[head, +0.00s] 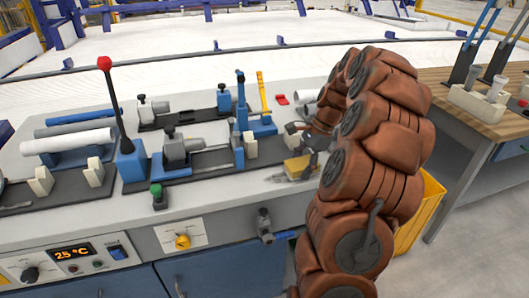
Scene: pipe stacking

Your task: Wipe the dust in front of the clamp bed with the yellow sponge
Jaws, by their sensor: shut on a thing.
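The yellow sponge (296,166) is on or just above the pale bench top, near its front edge right of centre. My gripper (306,150) is shut on the sponge, its fingers partly hidden by my arm. Greyish dust marks (275,178) show on the bench just left of and below the sponge. The clamp bed (184,158), with blue and grey clamps on a dark base, lies to the left of the sponge. Whether the sponge touches the bench is hard to tell.
A red-knobbed lever (105,64) and a green button (156,190) stand at the left. A yellow upright lever (262,92) stands behind the sponge. A yellow bin (425,205) and a wooden-topped table (455,100) are at the right. The bench's front strip is mostly clear.

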